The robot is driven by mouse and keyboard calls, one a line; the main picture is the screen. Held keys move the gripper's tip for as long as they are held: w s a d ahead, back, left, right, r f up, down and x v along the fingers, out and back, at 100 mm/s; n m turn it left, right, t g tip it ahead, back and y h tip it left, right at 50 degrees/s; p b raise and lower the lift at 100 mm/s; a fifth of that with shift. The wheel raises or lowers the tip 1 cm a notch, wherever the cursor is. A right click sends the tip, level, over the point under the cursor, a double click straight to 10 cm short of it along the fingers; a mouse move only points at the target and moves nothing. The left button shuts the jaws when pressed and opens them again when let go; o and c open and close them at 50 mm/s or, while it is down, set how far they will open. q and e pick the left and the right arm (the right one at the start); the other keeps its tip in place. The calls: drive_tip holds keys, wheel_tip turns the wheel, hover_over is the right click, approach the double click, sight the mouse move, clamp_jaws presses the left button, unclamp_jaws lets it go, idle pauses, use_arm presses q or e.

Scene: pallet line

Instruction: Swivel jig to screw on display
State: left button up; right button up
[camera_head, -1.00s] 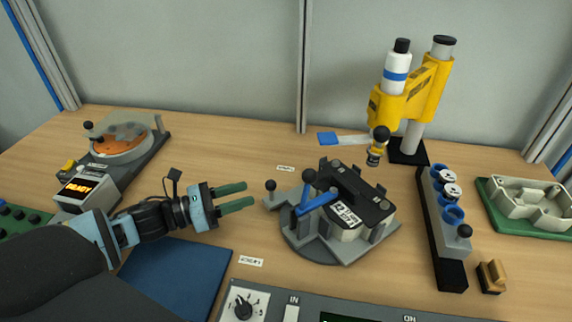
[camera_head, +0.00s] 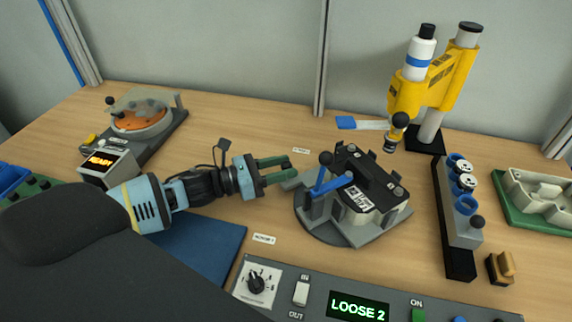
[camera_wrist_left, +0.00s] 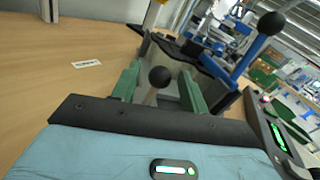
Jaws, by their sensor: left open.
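The jig (camera_head: 327,231) is a grey round swivel base on the table, with blue clamp levers (camera_head: 332,187) and a black-topped unit (camera_head: 372,174) bearing a small white label. My left gripper (camera_head: 279,169) is open at the jig's left side, its green fingers reaching toward the jig's handle. In the left wrist view, the handle's black ball knob (camera_wrist_left: 159,76) stands between the two open fingers (camera_wrist_left: 158,85); I cannot tell whether they touch it. In the head view, the fingers mostly hide the knob. The yellow screwdriver stand (camera_head: 420,92) is behind the jig. My right gripper is out of view.
A control panel with a display reading "LOOSE 2" (camera_head: 358,306) lies in front. A rack with blue rings (camera_head: 459,205) stands to the right, near a green tray (camera_head: 516,217). A round feeder (camera_head: 139,119) is back left. A blue mat (camera_head: 219,247) lies under my left arm.

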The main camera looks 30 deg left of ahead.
use_arm(q)
drive_tip(key=shift+w+d, duration=0.45)
drive_tip(key=shift+w, duration=0.1)
clamp_jaws()
